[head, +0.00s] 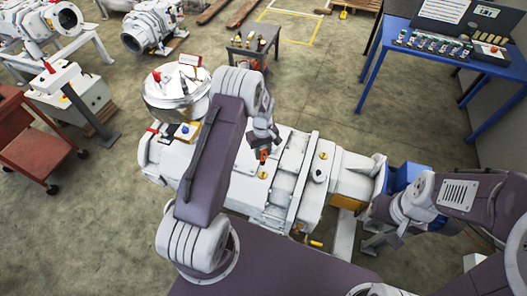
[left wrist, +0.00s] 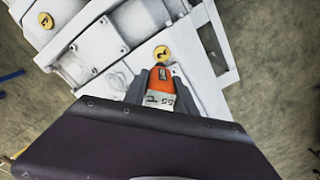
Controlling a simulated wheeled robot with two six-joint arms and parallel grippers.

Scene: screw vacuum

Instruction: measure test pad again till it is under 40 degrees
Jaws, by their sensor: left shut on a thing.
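My left gripper (head: 263,151) is shut on an orange handheld meter above the white pump (head: 290,170). The orange meter (left wrist: 160,78) sits between the dark fingers in the left wrist view; its pale display shows digits too small and tilted to read surely. A round yellow pad with a black mark (left wrist: 161,53) lies on the pump just beyond the meter's tip. Another yellow pad (left wrist: 45,20) is at the upper left. The head view shows yellow pads (head: 262,174) and (head: 322,155) on the pump. My right gripper (head: 370,242) is low beside the pump's right end; its opening is unclear.
A blue table (head: 470,62) with a panel stands at the upper right. A small grey table (head: 253,43) holds several small items. A steel drum (head: 177,92) stands left of the pump, and a red cart (head: 35,140) at far left. Open floor lies right of the pump.

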